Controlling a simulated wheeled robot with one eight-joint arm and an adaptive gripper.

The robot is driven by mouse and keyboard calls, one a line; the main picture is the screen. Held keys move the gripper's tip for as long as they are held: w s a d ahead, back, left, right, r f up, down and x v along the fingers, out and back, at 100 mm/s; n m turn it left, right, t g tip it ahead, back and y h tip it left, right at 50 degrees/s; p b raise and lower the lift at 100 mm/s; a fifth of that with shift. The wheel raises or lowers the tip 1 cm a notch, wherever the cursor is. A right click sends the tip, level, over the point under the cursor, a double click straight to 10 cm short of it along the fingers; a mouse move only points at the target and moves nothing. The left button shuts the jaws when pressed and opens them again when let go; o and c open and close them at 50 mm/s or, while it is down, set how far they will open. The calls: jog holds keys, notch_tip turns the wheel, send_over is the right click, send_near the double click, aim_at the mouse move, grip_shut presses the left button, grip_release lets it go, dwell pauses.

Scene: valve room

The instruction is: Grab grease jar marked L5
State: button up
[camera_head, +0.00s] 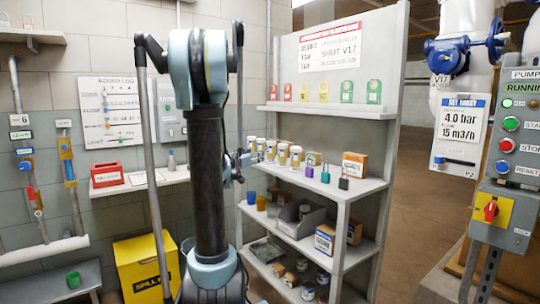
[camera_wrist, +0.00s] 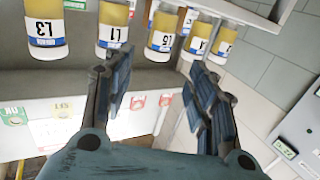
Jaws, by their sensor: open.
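Several yellow grease jars with white labels (camera_head: 282,154) stand in a row on the middle shelf, their marks too small to read in the head view. In the wrist view, which is upside down, a jar marked L3 (camera_wrist: 45,30), one marked L1 (camera_wrist: 113,30) and one seemingly marked L6 (camera_wrist: 162,35) show. Two more jars, (camera_wrist: 197,38) and (camera_wrist: 224,42), have marks I cannot read surely, so I cannot tell which is L5. My gripper (camera_wrist: 157,72) is open and empty, its fingers apart in front of the row. In the head view my arm partly hides it.
Coloured tags (camera_head: 346,91) stand on the top shelf. A yellow bin (camera_head: 145,268) is on the floor. A pump control panel (camera_head: 510,145) is at right.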

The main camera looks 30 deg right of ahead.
aim_at(269, 149)
jog(key=x, duration=1.8)
jog(key=shift+w+r, duration=0.15)
jog(key=shift+r, duration=0.1)
jog(key=shift+a, duration=0.1)
jog(key=shift+c, duration=0.4)
jog(key=c, duration=1)
